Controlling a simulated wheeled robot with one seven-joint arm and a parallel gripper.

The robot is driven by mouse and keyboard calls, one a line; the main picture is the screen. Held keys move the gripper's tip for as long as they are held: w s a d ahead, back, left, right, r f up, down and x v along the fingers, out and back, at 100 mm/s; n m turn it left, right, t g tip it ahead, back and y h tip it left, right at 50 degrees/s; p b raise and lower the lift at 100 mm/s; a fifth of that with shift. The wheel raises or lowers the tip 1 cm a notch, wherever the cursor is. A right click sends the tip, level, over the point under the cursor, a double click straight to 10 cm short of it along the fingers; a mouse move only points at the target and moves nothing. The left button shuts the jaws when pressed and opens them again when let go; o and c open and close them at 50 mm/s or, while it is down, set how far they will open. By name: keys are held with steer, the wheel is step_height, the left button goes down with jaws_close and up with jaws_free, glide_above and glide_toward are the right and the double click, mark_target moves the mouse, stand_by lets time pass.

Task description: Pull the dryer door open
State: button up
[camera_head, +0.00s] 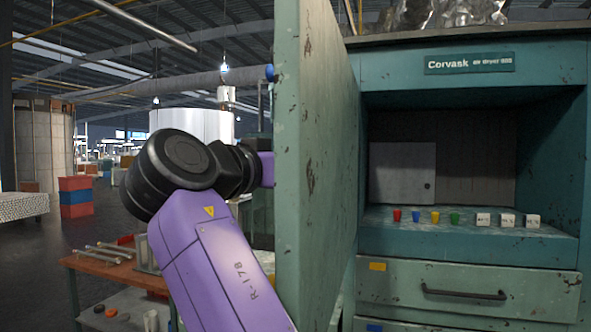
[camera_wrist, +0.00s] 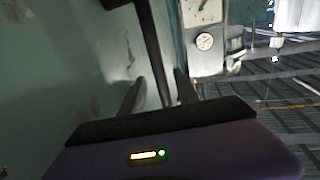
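The dryer door (camera_head: 316,150) is a worn green panel, swung well out from the dryer (camera_head: 480,72), whose recess is exposed. My purple arm reaches behind the door's far side in the head view, so my gripper is hidden there. In the wrist view, the door's face (camera_wrist: 70,70) fills the left side and a dark bar handle (camera_wrist: 152,45) runs down from the top. My gripper (camera_wrist: 160,80) has one finger on each side of the bar, with narrow gaps visible, so it looks open around the handle rather than clamped.
The recess shelf (camera_head: 465,240) holds several small coloured cups and white cubes. A drawer (camera_head: 465,288) with a dark handle is below. A low brown table (camera_head: 120,272) with metal rods stands left, behind my arm. A gauge box (camera_wrist: 204,40) shows in the wrist view.

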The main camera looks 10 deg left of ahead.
steer(key=b+v, duration=0.1)
steer(key=v, duration=0.5)
steer(key=shift+d+b, duration=0.1)
steer(key=shift+b, duration=0.25)
